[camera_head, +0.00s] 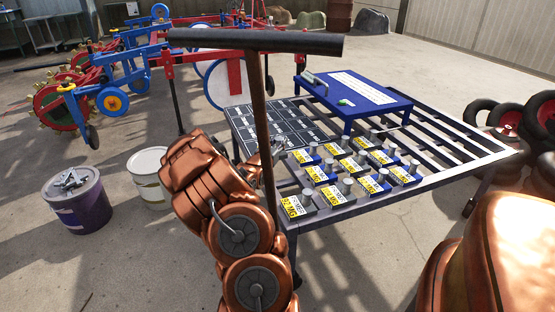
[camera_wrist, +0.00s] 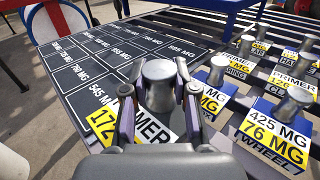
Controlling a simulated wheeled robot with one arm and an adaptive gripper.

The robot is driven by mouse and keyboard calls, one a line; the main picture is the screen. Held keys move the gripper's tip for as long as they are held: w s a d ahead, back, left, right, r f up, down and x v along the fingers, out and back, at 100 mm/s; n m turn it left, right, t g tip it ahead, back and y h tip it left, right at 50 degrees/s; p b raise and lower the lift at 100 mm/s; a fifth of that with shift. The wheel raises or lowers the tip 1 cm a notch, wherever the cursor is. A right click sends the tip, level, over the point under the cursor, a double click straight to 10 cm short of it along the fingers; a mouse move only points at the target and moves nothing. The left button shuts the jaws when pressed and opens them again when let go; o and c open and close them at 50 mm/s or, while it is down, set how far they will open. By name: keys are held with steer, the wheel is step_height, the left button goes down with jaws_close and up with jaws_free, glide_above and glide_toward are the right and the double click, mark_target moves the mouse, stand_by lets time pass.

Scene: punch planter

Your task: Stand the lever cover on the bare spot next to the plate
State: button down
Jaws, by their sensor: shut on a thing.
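My gripper (camera_wrist: 160,95) is shut on the grey round knob (camera_wrist: 159,82) of a block (camera_wrist: 150,128) with a yellow and white label reading 172 and PRIMER. The gripper's body hides the block's near part. The block is over the black, white-lined board (camera_wrist: 85,85); I cannot tell whether it touches it. In the head view my gripper (camera_head: 275,150) is at the board's right edge, partly hidden. Which thing is the lever cover is unclear.
Several labelled knobbed blocks (camera_head: 340,167) stand on the slatted metal table (camera_head: 440,176), right of my gripper. A T-shaped bar (camera_head: 255,40) rises close in front of the view. Buckets (camera_head: 80,208) stand left; black wheels (camera_head: 485,118) lie right.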

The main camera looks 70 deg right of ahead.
step_height(320, 180, down, 5)
steer(key=shift+f+b, duration=0.2)
steer(key=shift+b, duration=0.6)
steer(key=shift+r, duration=0.1)
steer(key=c, duration=0.9)
jaws_free()
steer(key=shift+w+a, duration=0.1)
steer(key=shift+a, duration=0.2)
steer(key=a+p, duration=0.1)
steer(key=a, duration=0.2)
steer(key=a+p, duration=0.1)
steer(key=a, duration=0.2)
steer(key=a+p, duration=0.1)
steer(key=a, duration=0.3)
steer(key=shift+w, duration=0.25)
steer(key=shift+a, duration=0.75)
